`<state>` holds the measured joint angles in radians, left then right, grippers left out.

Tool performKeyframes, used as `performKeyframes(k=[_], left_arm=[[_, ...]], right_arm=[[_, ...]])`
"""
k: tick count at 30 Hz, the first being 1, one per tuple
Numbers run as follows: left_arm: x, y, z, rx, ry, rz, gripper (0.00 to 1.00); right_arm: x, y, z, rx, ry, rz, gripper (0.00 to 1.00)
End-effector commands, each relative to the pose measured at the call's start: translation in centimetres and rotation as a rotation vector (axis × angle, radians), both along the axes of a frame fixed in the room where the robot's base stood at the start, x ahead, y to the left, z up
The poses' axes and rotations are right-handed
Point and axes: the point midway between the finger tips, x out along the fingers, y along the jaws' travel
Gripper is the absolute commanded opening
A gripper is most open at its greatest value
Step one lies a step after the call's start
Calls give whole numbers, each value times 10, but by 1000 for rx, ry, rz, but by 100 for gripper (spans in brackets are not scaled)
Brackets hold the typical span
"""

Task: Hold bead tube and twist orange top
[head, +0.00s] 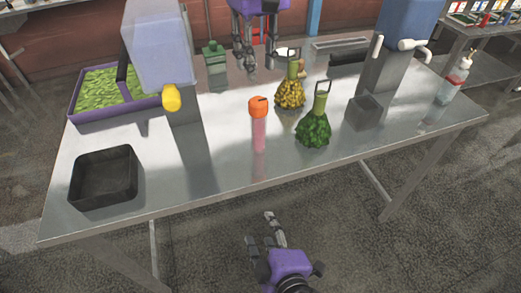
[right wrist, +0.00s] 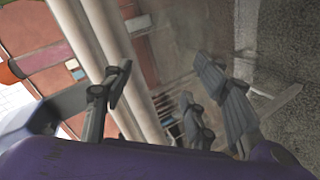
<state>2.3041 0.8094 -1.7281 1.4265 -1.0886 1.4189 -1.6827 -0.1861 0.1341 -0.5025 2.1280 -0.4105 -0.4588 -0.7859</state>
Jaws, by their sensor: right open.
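The bead tube (head: 259,128) is a slim pink tube that appears to stand upright near the middle of the metal table in the head view. Its orange top (head: 258,106) is on its upper end. My left gripper (head: 258,68) hangs above the back of the table, behind the tube and apart from it, with its fingers spread and empty. My right gripper (head: 260,228) is in front of the table's front edge, below the tube in the picture, open and empty. In the right wrist view its fingers (right wrist: 160,80) are spread with nothing between them.
Green (head: 314,130) and yellow (head: 290,94) bead bags stand right of the tube. Powder dispensers (head: 160,50) (head: 405,35) flank the table (head: 225,165). A black tray (head: 104,180) is front left, a purple-rimmed tray (head: 72,108) back left, a bottle (head: 455,82) right. The front middle is clear.

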Motion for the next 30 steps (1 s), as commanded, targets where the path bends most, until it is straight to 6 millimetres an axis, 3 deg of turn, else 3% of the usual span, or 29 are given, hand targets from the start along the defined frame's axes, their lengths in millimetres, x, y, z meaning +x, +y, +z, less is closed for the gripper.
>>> performKeyframes(k=[1, 6, 10, 13, 15, 19, 24, 30], left_arm=[[0, 0, 0, 0, 0, 0, 31], [0, 0, 0, 0, 0, 0, 31], [0, 0, 0, 0, 0, 0, 31], [0, 0, 0, 0, 0, 0, 31], [0, 0, 0, 0, 0, 0, 31], [0, 0, 0, 0, 0, 0, 31], [0, 0, 0, 0, 0, 0, 31], [0, 0, 0, 0, 0, 0, 31]], right_arm=[[12, 21, 25, -84, -87, 74, 54], [32, 80, 106, -419, -400, 276, 54], [45, 108, 157, -799, -650, 365, 54], [69, 94, 163, -1158, -726, 360, 54], [89, 73, 160, -1401, -723, 337, 54], [116, 38, 156, -1718, -673, 296, 54], [132, 15, 156, -1895, -623, 270, 54], [156, 14, 157, -1915, -617, 265, 54]])
